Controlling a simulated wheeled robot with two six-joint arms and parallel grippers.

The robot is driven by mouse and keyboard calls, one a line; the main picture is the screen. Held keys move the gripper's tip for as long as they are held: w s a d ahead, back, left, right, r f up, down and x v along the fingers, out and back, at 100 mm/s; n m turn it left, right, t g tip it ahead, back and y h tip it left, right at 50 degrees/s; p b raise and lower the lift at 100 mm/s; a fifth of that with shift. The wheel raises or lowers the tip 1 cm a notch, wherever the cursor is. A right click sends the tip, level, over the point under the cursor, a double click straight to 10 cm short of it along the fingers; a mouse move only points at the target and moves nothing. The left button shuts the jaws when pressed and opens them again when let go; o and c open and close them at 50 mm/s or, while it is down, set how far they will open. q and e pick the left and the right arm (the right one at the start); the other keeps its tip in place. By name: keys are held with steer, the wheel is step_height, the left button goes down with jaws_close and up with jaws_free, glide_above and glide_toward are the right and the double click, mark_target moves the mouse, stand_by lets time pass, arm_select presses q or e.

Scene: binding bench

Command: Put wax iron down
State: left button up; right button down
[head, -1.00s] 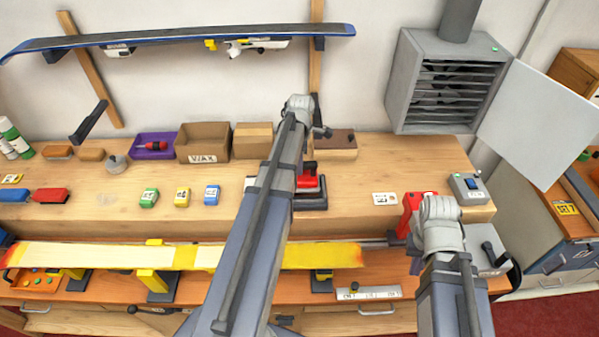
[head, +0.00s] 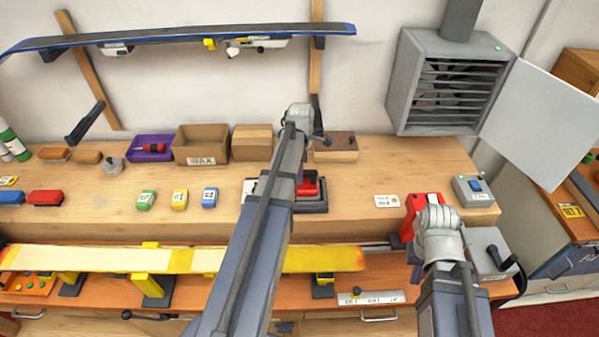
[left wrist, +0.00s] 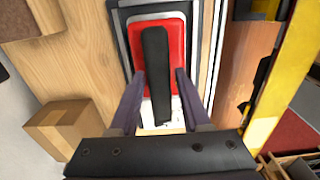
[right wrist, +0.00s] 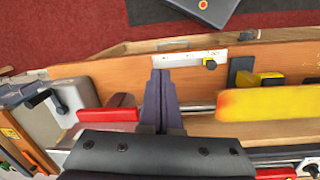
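The wax iron (left wrist: 172,32), red with a black handle (left wrist: 156,65), rests on a grey and dark stand (left wrist: 119,23). It also shows in the head view (head: 311,188), partly hidden behind my left forearm. My left gripper (left wrist: 159,78) is open, with one finger on each side of the handle and visible gaps between.
Green, yellow and blue wax blocks (head: 180,199) stand left of the iron. A cardboard WAX box (head: 202,146) is behind them. A yellow ski (head: 205,260) lies along the front. A grey switch box (head: 473,190) is at right. Bench between the blocks and ski is clear.

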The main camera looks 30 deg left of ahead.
arm_select(q)
steer(key=shift+o, duration=0.9)
step_height(320, 180, up, 13)
steer(key=p, duration=1.2)
steer(key=shift+p, duration=0.4)
steer(key=shift+d+f, duration=0.1)
steer(key=shift+d, duration=0.1)
steer(key=s+d+m, duration=0.5)
steer(key=d+m, duration=0.4)
steer(key=d, duration=0.1)
steer(key=s+d+m, duration=0.6)
steer(key=d+m, duration=0.3)
steer(key=d, duration=0.1)
steer(key=s+d+m+y, duration=0.1)
steer(key=s+d+m, duration=0.4)
steer(key=d+m, duration=0.5)
steer(key=shift+s, duration=0.3)
